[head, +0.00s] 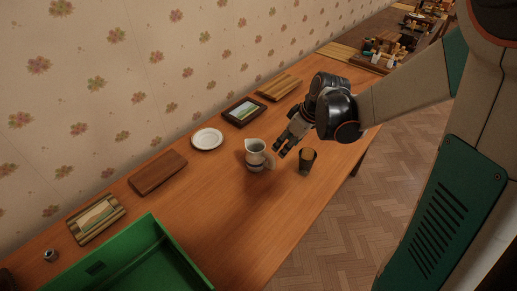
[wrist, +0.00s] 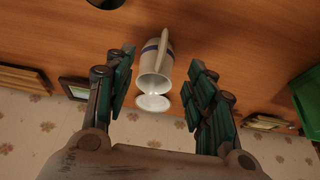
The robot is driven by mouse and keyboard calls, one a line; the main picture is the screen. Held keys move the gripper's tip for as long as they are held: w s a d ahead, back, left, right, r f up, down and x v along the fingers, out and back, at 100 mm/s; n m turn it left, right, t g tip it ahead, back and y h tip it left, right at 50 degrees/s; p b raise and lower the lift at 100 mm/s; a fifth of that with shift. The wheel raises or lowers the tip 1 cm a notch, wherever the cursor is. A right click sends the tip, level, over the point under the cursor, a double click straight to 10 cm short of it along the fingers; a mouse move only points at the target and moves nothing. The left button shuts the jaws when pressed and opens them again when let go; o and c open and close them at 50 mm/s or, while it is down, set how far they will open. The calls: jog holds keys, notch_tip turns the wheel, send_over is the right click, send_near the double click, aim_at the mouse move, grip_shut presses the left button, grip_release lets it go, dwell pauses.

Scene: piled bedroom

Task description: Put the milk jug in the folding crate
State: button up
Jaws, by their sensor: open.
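The milk jug (head: 256,155) stands upright on the wooden table, pale with a darker band low on its body. In the wrist view the jug (wrist: 155,62) appears white with a blue band, its handle facing the camera. My gripper (head: 282,149) is just to the right of the jug in the head view, open and empty. In the wrist view the open fingers (wrist: 160,78) frame the jug from either side; contact cannot be made out. The green folding crate (head: 178,250) is at the lower left, partly cut off, and its edge shows in the wrist view (wrist: 307,98).
A dark glass (head: 307,161) stands close to the right of my gripper. A white plate (head: 207,138) lies behind the jug. Bare table lies between jug and crate.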

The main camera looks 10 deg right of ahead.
aim_at(274, 159)
jog(key=b+x, duration=0.2)
jog(key=x, duration=0.6)
jog(key=shift+b, duration=0.4)
jog(key=shift+a+b+x, duration=0.1)
jog(key=shift+b+x, duration=0.6)
jog(key=shift+x, duration=0.75)
jog(key=shift+a+b+x, duration=0.15)
jog(key=shift+b+x, duration=0.5)
jog(key=shift+x, duration=0.8)
jog(key=shift+s+r, duration=0.15)
jog(key=shift+c, duration=0.6)
grip_shut()
